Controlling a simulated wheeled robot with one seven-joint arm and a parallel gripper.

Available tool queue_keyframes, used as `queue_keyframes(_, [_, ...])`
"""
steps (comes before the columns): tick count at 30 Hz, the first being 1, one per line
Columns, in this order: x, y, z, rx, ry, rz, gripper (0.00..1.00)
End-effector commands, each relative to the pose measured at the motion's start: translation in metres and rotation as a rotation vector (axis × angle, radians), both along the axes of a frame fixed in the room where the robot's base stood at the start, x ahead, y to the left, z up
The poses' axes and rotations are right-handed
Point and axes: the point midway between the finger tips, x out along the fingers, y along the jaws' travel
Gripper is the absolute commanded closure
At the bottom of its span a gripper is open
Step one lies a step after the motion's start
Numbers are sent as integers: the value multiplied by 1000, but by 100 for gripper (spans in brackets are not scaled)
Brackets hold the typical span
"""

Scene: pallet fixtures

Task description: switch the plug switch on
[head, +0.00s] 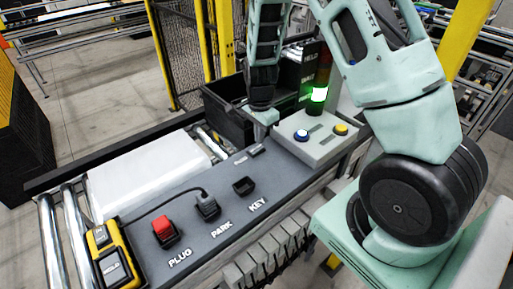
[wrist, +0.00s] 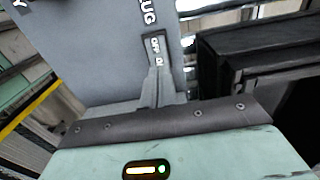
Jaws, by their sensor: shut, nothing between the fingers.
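The plug switch (wrist: 155,45) is a small dark-framed rocker with light lettering, below the partly visible label ending in "LUG" in the wrist view. In the head view, a small dark switch (head: 256,150) sits at the far end of the grey panel. My gripper (wrist: 158,70) is shut and empty, with its fingertips over the lower end of the rocker. I cannot tell whether they touch it. In the head view my gripper (head: 262,128) points down at the panel's far end. The fingers hide part of the rocker, so its position is unclear.
The panel (head: 215,180) carries a red plug (head: 164,229), a cabled park connector (head: 207,206) and a key socket (head: 243,186). A grey box (head: 318,143) with blue and yellow buttons stands to the right, beside a green-lit stack light (head: 319,95). A black bin (head: 225,105) stands behind.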

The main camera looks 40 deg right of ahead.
Motion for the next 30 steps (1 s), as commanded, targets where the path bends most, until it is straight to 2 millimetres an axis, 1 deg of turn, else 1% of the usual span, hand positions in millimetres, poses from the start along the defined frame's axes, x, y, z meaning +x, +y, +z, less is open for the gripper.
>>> queue_keyframes(8, [0, 0, -1, 0, 0, 0, 100])
queue_keyframes(30, [0, 0, -12, 0, 0, 0, 100])
